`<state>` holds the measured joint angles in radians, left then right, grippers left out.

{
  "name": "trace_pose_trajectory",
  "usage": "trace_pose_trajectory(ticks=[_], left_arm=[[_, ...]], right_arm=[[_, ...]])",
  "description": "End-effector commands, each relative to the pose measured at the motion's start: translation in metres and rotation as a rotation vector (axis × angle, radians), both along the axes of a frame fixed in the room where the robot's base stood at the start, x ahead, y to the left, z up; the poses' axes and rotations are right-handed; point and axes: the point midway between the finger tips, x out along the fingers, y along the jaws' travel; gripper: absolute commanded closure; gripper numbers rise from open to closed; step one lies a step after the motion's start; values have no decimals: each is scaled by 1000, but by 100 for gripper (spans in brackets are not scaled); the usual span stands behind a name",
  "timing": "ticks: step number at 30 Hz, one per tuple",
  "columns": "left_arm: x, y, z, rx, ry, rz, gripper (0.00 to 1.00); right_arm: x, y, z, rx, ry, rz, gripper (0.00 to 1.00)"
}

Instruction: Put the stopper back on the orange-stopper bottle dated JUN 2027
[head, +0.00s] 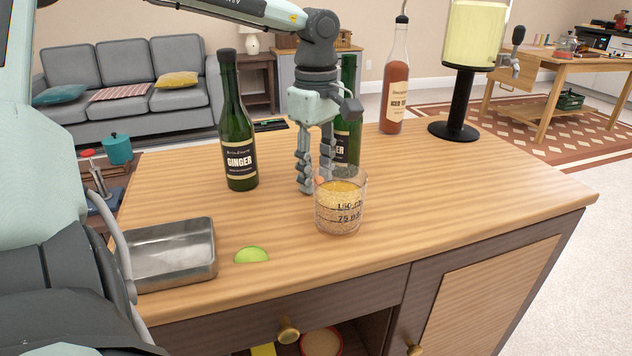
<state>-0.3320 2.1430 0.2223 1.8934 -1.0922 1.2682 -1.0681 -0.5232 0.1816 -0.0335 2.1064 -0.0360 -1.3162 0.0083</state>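A green GINGER bottle (239,135) stands upright at the back left of the counter; its top looks dark. A second green bottle (347,142) stands behind my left gripper, which partly hides it and its label. A clear bottle of reddish liquid (396,85) with a thin spout stands farther back. No date is legible on any label. My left gripper (315,184) points down between the green bottles, behind a measuring glass. Its fingers are apart, with a small orange-pink piece (320,181) at the tips; whether it is gripped is unclear. My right gripper is out of view.
The measuring glass (340,210) with yellow-orange contents is close in front of the gripper. A metal tray (170,254) and a green lime piece (252,255) lie at the front left. A drink dispenser (459,105) stands back right. The counter's right side (490,185) is clear.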

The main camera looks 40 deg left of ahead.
Motion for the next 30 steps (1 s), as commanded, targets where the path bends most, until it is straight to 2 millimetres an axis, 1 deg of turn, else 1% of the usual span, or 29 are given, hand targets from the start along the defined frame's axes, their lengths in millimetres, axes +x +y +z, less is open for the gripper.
trace_pose_trajectory(ticks=[6, 10, 12, 21, 23, 26, 30], left_arm=[[0, 0, 0, -1, 0, 0, 64], [0, 0, 0, -1, 0, 0, 80], [0, 0, 0, -1, 0, 0, 87], [0, 0, 2, -1, 0, 0, 87], [1, 0, 7, -1, -2, 0, 87], [1, 0, 22, 0, -4, 0, 87], [1, 0, 51, 1, -5, 1, 87]], right_arm=[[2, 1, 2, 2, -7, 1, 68], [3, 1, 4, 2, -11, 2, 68], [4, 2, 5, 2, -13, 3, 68], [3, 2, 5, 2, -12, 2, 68], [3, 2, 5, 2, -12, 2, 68], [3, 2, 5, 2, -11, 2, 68], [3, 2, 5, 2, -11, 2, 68]])
